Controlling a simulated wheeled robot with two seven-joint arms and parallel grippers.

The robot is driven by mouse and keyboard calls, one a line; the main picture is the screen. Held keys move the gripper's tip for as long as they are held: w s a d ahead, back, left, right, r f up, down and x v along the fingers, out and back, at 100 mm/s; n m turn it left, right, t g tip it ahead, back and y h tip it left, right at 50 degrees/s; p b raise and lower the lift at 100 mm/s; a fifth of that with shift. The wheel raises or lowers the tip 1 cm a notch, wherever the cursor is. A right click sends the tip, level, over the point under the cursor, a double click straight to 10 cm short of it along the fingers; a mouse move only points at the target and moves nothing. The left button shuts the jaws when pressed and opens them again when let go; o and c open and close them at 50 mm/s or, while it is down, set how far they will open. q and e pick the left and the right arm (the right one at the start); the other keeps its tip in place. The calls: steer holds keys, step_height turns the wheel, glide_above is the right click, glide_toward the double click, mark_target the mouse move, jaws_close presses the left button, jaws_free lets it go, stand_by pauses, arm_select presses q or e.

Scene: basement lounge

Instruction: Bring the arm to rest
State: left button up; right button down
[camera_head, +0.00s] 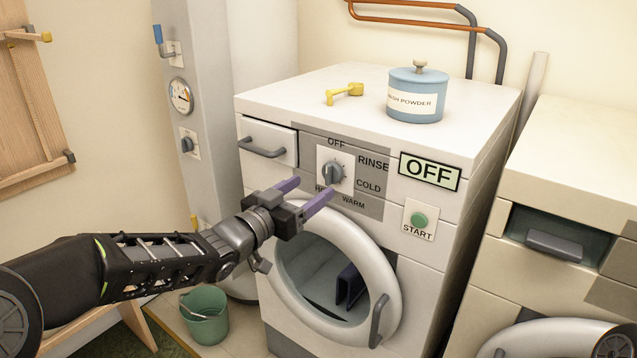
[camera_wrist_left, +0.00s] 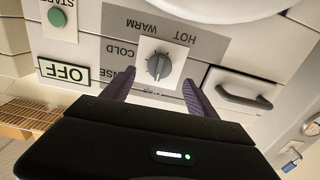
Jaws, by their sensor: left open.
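My left gripper (camera_head: 314,187) is open and empty, in front of the washing machine's control panel. Its two purple fingers point at the panel just below the grey dial (camera_head: 333,173). In the left wrist view the fingers stand on either side of the dial (camera_wrist_left: 158,66), which appears upside down between them. I see no contact with the dial. My left arm (camera_head: 160,262) reaches in from the lower left. The washing machine (camera_head: 420,290) has a display reading OFF (camera_head: 430,171) and a green start button (camera_head: 419,220). My right gripper is out of view.
Below my gripper is the round door (camera_head: 388,262), with something dark blue inside. A green bucket (camera_head: 205,315) stands on the floor. A second machine (camera_head: 570,160) is at right.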

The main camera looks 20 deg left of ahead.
arm_select(q)
steer(key=shift+s+a, duration=0.15)
steer(key=shift+s, duration=0.35)
step_height(320, 180, down, 12)
steer(key=a+n+g+y+p, duration=0.1)
steer(key=n+g+y, duration=0.1)
steer(key=n+y, duration=0.1)
steer(key=s+d+f+n+g+p, duration=0.1)
steer(key=s+d+f+g+p, duration=0.15)
steer(key=s+f, duration=0.45)
steer(key=s+d+f+n+g+p, duration=0.1)
steer(key=s+d+f+g+p, duration=0.2)
steer(key=f, duration=0.7)
steer(key=s+d+f+g+p, duration=0.1)
steer(key=s+d+f+g, duration=0.1)
steer(key=s, duration=0.6)
steer(key=s+d+f+g+p, duration=0.2)
steer(key=s+f, duration=0.3)
steer(key=s, duration=0.3)
steer(key=s+d+f+n+g+p, duration=0.1)
steer(key=s+d+f+g, duration=0.3)
steer(key=s, duration=0.4)
steer(key=shift+s+d+p, duration=0.2)
steer(key=shift+d+p, duration=0.1)
steer(key=shift+p, duration=0.45)
